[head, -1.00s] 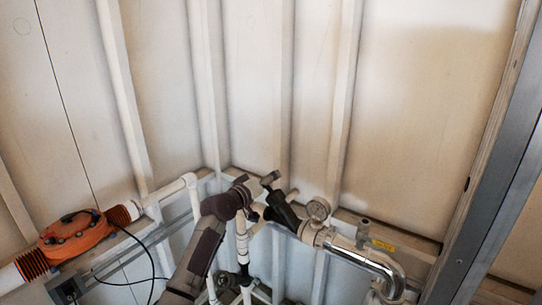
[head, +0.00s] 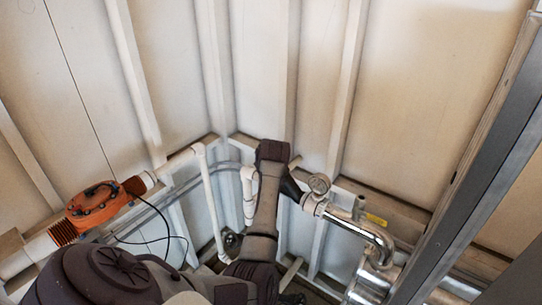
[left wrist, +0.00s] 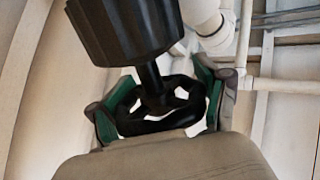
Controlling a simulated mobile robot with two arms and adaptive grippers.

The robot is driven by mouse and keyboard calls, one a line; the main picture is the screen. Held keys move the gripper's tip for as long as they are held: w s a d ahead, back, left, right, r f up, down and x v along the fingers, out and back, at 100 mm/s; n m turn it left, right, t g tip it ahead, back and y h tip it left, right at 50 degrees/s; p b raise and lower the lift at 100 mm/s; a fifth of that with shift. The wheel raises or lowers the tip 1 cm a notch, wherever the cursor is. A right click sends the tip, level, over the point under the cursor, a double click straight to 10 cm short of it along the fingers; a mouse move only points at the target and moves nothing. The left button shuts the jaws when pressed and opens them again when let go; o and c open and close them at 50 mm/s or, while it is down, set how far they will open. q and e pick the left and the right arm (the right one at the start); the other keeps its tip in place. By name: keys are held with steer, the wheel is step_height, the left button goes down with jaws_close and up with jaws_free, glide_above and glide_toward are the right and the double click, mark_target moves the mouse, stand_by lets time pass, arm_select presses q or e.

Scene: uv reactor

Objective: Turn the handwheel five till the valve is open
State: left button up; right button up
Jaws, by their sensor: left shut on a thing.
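The black handwheel (left wrist: 163,121) is a spoked ring on a short stem under a thick black valve body (left wrist: 125,28) in the left wrist view. My left gripper (left wrist: 160,108) has its two green-padded fingers at opposite sides of the rim, shut on the wheel. In the head view the dark valve body (head: 290,188) shows just right of my left wrist. The handwheel and my left fingers are hidden there behind my wrist. No number on the wheel is legible. My right gripper is not in view.
A round gauge (head: 320,184) and a shiny metal pipe (head: 365,229) stand right of the valve. White pipes (head: 206,190) run along the wall at left, with an orange unit (head: 97,204) and a black cable (head: 165,238). A grey metal post (head: 490,165) stands at right.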

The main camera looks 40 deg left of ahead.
arm_select(q)
steer(key=g, duration=0.1)
steer(key=n+g, duration=0.1)
steer(key=g, duration=0.1)
steer(key=shift+s+f+y+b, duration=0.15)
steer(key=shift+y+b, duration=0.15)
steer(key=shift+b, duration=0.05)
steer(key=shift+s+f+n+g+b, duration=0.15)
steer(key=shift+n+g+b, duration=0.35)
steer(key=shift+g, duration=0.5)
steer(key=g+b, duration=0.1)
steer(key=b, duration=0.1)
steer(key=s+n+g+b, duration=0.1)
steer(key=g, duration=0.1)
steer(key=shift+a+n+g+b, duration=0.1)
steer(key=shift+n+g+b, duration=0.2)
steer(key=shift+b, duration=0.1)
steer(key=shift+s+r+n+g+b, duration=0.25)
steer(key=shift+n+g+b, duration=0.15)
steer(key=shift+g+b, duration=0.8)
steer(key=shift+r, duration=0.1)
steer(key=o, duration=0.8)
steer(key=shift+w, duration=0.1)
steer(key=shift+o, duration=0.2)
